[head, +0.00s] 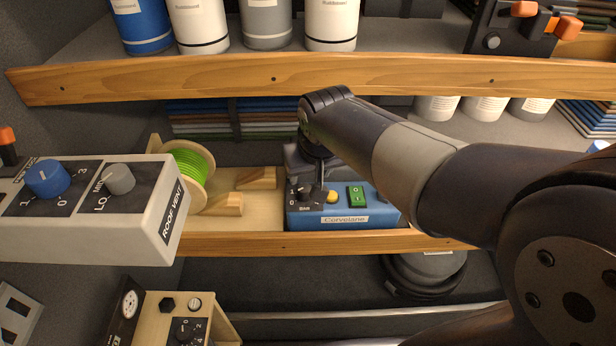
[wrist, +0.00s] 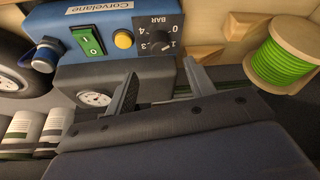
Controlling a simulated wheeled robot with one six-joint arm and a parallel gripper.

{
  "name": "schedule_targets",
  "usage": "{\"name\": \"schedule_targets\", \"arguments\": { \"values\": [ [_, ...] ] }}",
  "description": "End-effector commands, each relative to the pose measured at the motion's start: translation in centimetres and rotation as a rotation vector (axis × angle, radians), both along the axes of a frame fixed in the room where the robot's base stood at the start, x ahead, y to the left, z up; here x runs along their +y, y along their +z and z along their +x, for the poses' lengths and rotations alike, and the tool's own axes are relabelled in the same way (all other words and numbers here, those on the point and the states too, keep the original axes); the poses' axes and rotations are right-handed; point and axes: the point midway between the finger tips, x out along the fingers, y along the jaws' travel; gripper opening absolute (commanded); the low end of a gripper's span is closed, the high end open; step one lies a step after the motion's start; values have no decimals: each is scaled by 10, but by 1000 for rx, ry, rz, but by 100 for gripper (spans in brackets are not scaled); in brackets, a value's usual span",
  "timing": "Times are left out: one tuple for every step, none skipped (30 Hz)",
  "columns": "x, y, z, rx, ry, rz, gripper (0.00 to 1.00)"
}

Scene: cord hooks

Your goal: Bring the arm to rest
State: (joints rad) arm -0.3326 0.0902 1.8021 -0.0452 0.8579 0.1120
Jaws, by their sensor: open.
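My arm (head: 385,155) reaches in from the right in the head view, across the front of the lower shelf. My gripper (wrist: 160,88) shows in the wrist view with its two fingers apart and nothing between them. It is over the blue Corvelane unit (wrist: 85,40), close to its dial (wrist: 158,42). In the head view the gripper is mostly hidden behind the wrist, above the blue unit (head: 345,217). I cannot tell whether a finger touches the unit.
A spool of green cord (head: 190,165) and wooden blocks (head: 222,204) stand left of the blue unit. A white roof vent box (head: 90,225) juts out at the left. An upper wooden shelf edge (head: 270,78) runs above my arm, with bottles (head: 200,25) on it.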

Motion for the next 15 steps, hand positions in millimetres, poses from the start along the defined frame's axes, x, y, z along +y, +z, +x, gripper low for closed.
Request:
{"name": "schedule_targets", "arguments": {
  "values": [
    [0, 4, -1, -2, 0, 0, 52],
    [0, 5, -2, -2, 0, 0, 52],
    [0, 6, -2, -2, 0, 0, 52],
    [0, 6, -2, -2, 0, 0, 52],
    [-1, 7, -3, -1, 0, 0, 52],
    [-1, 7, -3, -1, 0, 0, 52],
    [-1, 7, -3, -1, 0, 0, 52],
    [-1, 7, -3, 0, 0, 0, 52],
    [-1, 6, -3, 0, 0, 0, 52],
    [-1, 6, -3, 0, 0, 0, 52],
    [-1, 6, -3, 0, 0, 0, 52],
    [-1, 6, -3, 0, 0, 0, 52],
    [-1, 6, -2, 0, 0, 0, 52],
    [0, 5, -2, 0, 0, 0, 52],
    [0, 4, -2, 1, 0, 0, 52]
  ]
}}
